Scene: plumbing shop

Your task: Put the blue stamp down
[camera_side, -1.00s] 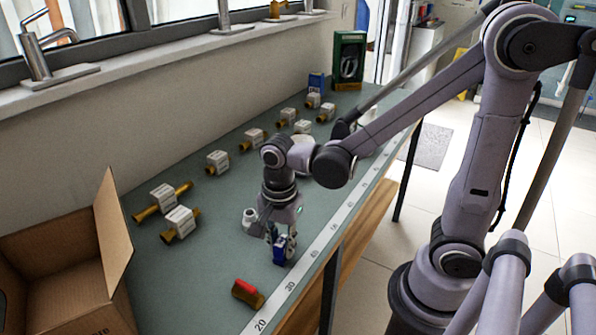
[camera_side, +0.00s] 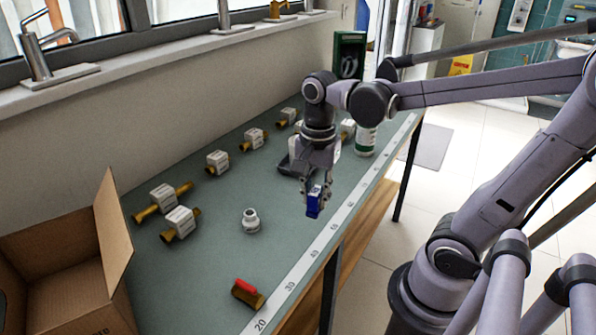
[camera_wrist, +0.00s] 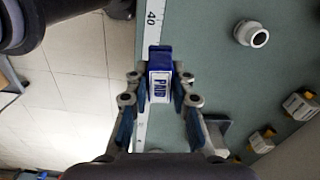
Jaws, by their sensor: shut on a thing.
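The blue stamp (camera_side: 314,202) is a small blue block held between the fingers of my gripper (camera_side: 316,188), which points downward over the front half of the green bench. In the wrist view the stamp (camera_wrist: 160,77) shows a white face with blue letters reading "PAID", and the fingertips of my gripper (camera_wrist: 159,92) close on its two sides. The stamp appears to be above the bench top, near the measuring strip; the exact gap below it is hard to tell.
A white fitting (camera_side: 251,220) and a red-handled brass valve (camera_side: 247,293) stand left of my gripper. A dark grey object (camera_side: 294,163) and a white-green can (camera_side: 366,140) are behind it. Tagged brass valves (camera_side: 180,222) line the wall side; an open carton (camera_side: 68,270) is front left.

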